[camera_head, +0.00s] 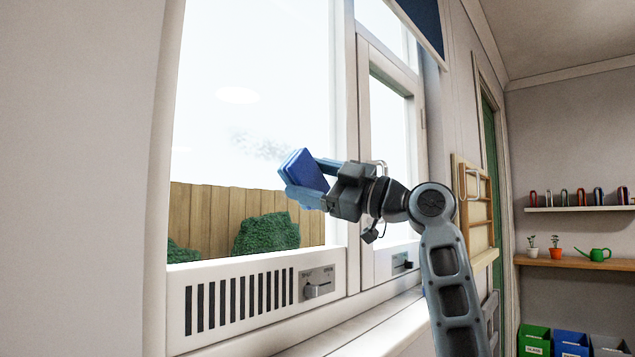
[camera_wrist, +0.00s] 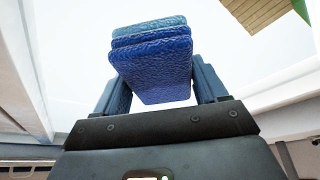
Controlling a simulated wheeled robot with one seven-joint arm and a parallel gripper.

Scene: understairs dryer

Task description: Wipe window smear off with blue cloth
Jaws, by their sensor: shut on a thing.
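The blue cloth (camera_head: 304,172) is a folded, layered pad held in my gripper (camera_head: 314,181), which is shut on it. In the wrist view the cloth (camera_wrist: 152,62) fills the space between the two fingers of my gripper (camera_wrist: 158,85). A faint grey speckled smear (camera_head: 262,144) shows on the large left pane of the window (camera_head: 240,95). The cloth is just right of and below the smear in the head view. I cannot tell whether the cloth touches the glass.
A vent panel (camera_head: 250,300) with a small lever lies below the pane, above the white sill (camera_head: 375,325). The window's right casement (camera_head: 390,130) stands beside my arm. A dark blue blind (camera_head: 422,22) hangs above. Shelves (camera_head: 580,262) with pots are at far right.

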